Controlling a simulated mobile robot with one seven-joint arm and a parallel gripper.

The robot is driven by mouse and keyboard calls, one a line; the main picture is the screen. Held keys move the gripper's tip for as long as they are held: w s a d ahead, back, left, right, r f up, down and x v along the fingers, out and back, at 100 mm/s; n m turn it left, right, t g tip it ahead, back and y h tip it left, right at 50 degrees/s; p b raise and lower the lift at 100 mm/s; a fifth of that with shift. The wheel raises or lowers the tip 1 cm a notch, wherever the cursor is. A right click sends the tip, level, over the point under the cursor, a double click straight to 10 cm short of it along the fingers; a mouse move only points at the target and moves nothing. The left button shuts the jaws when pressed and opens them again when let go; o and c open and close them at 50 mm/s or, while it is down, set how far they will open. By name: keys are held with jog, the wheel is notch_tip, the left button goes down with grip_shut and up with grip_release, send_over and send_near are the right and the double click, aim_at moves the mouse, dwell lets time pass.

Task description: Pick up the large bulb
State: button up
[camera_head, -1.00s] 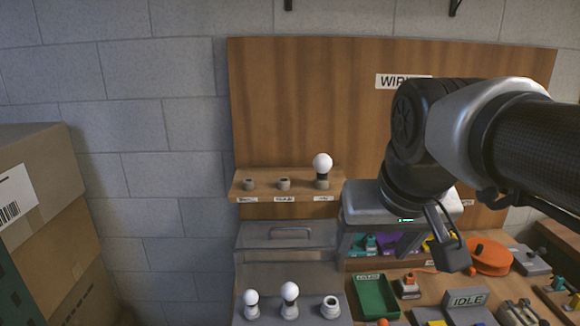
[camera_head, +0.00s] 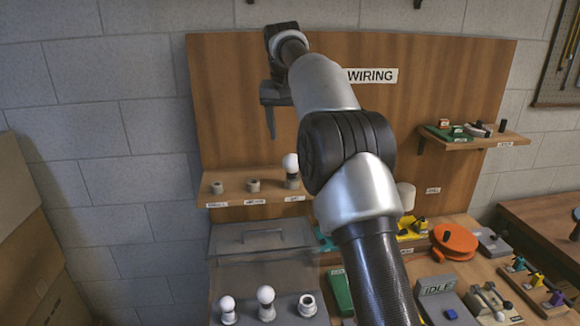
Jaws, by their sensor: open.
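A round white bulb (camera_head: 290,162) stands upright in the right-hand holder on the wooden wall shelf; my arm partly covers its right edge. Two more white bulbs stand upright in holders at the lower left: one on the left (camera_head: 227,303) and one in the middle (camera_head: 265,295). The middle one looks slightly bigger than the left one, but I cannot tell for sure which bulb is the large one. My gripper (camera_head: 272,120) is open and empty, up in front of the wooden backboard. One finger points down above the shelf; the other is hidden.
Two empty sockets (camera_head: 236,186) sit on the shelf (camera_head: 225,200). An empty round socket (camera_head: 307,304) stands right of the lower bulbs. A grey lidded box (camera_head: 262,240) lies between shelf and lower bulbs.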

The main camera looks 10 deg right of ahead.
aim_at(293, 157)
jog(key=x, duration=1.1)
jog(key=shift+x, duration=2.85)
jog(key=shift+a, duration=0.2)
jog(key=c, duration=1)
